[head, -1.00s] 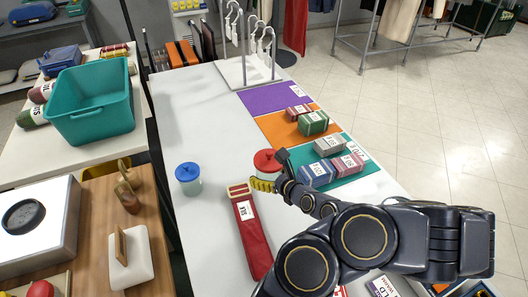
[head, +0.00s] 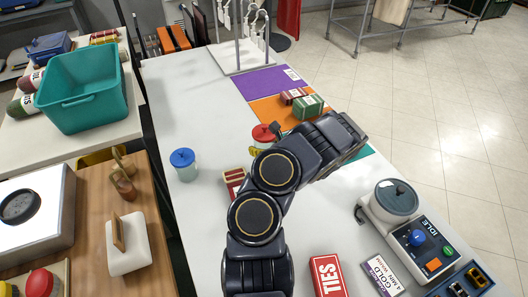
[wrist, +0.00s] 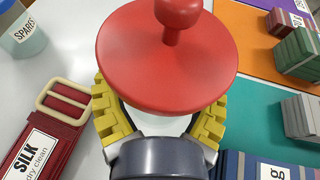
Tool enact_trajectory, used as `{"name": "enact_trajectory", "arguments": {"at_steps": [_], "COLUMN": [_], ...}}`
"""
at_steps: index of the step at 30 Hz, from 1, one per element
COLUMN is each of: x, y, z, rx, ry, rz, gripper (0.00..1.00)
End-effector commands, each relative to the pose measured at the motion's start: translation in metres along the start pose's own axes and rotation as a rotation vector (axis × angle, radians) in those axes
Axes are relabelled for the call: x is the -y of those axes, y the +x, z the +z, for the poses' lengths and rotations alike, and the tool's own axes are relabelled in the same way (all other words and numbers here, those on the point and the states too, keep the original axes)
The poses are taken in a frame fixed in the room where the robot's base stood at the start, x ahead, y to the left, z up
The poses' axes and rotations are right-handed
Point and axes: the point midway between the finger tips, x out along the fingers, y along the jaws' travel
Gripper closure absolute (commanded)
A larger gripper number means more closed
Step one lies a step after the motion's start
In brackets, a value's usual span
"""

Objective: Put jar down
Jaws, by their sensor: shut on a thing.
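A jar with a round red lid and knob (head: 263,134) is near the left edges of the coloured mats. In the wrist view its red lid (wrist: 165,60) fills the top middle, with a pale body below it. My gripper (wrist: 158,105) is shut on the jar, its yellow fingers on either side of the body under the lid. In the head view my arm hides most of the gripper and the lower jar. I cannot tell whether the jar's base touches the white counter (head: 180,105).
A blue-lidded jar (head: 183,164) stands on the counter to the left. A red SILK bundle (wrist: 48,140) lies close by, left of the gripper. Boxes (head: 308,106) sit on the orange mat (head: 265,110). Bare counter lies between the blue-lidded jar and the mats.

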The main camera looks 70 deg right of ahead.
Motion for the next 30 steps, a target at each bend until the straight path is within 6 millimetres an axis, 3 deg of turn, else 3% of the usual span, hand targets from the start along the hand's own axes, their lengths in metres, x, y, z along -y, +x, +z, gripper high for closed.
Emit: {"name": "enact_trajectory", "arguments": {"at_steps": [8,16,27,28,30], "x": [0.008,0.008,0.009,0.009,0.009], "y": [0.015,0.027,0.029,0.029,0.028], "z": [-0.012,-0.04,-0.042,-0.043,-0.042], "rx": [-0.004,-0.004,-0.001,-0.001,-0.001], "ry": [-0.001,0.002,0.002,0.002,0.002], "rz": [-0.001,0.0,-0.001,-0.001,-0.001], "gripper": [0.63,0.63,0.63,0.26,0.0]}}
